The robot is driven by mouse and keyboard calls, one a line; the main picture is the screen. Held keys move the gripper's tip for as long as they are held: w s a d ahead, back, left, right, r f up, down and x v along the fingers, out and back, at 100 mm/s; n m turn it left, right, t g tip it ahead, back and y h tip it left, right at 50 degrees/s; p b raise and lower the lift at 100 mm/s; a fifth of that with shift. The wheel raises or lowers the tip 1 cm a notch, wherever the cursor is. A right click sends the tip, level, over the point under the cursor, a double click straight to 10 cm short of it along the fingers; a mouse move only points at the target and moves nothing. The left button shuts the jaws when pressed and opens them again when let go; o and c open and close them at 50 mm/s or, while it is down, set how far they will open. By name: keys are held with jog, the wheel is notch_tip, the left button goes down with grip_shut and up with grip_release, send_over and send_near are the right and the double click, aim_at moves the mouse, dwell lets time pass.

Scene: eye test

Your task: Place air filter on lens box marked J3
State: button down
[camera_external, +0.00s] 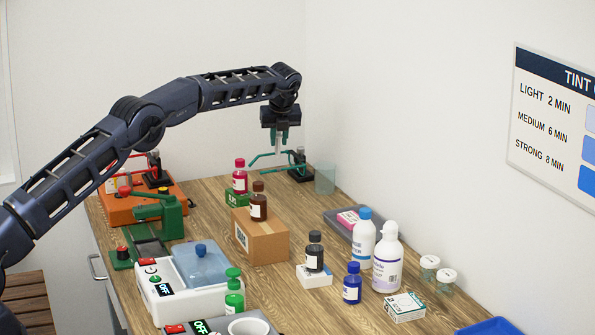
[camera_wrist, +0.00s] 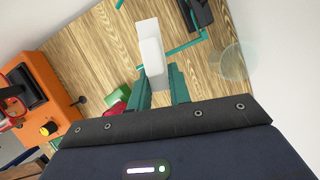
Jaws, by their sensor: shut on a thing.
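My gripper (camera_external: 280,136) hangs over the far end of the table with its green fingers pointing down. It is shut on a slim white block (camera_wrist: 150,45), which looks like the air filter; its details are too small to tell. The block also shows as a pale upright strip in the external view (camera_external: 279,152), well above the table. No J3 mark is readable on any box. One small white box (camera_external: 317,282) lies under a dark bottle. Another white box (camera_external: 405,307) with green print lies at the front right with nothing on it.
Behind the held block stand a teal frame with a black base (camera_external: 300,172) and a clear cup (camera_external: 325,180). A cardboard box (camera_external: 262,240) bears a brown bottle. White bottles (camera_external: 387,262) stand near the white boxes. An orange machine (camera_external: 140,212) is at the left.

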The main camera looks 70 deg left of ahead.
jog(key=w+d+r+m+t, duration=0.1)
jog(key=w+d+r+m, duration=0.1)
jog(key=d, duration=1.1)
jog(key=w+d+r+m+h, duration=0.1)
jog(key=w+d+r+m, duration=0.15)
jog(key=d, duration=1.05)
jog(key=w+d+r+m+t, duration=0.1)
jog(key=w+d+r, duration=0.15)
jog(key=d, duration=1.15)
jog(key=s+d+r+m, duration=0.1)
jog(key=s+d, duration=0.1)
jog(key=d, duration=0.7)
jog(key=s+d+r+m, duration=0.1)
jog(key=d+r+m, duration=0.1)
jog(key=d, duration=0.7)
jog(key=m+t+h, duration=0.1)
jog(key=m+h, duration=0.1)
send_over(398, 307)
notch_tip(398, 307, down, 18)
jog(key=shift+r, duration=0.15)
jog(key=c, duration=1.4)
grip_release()
jog(key=shift+c, duration=0.2)
jog(key=shift+o, duration=0.7)
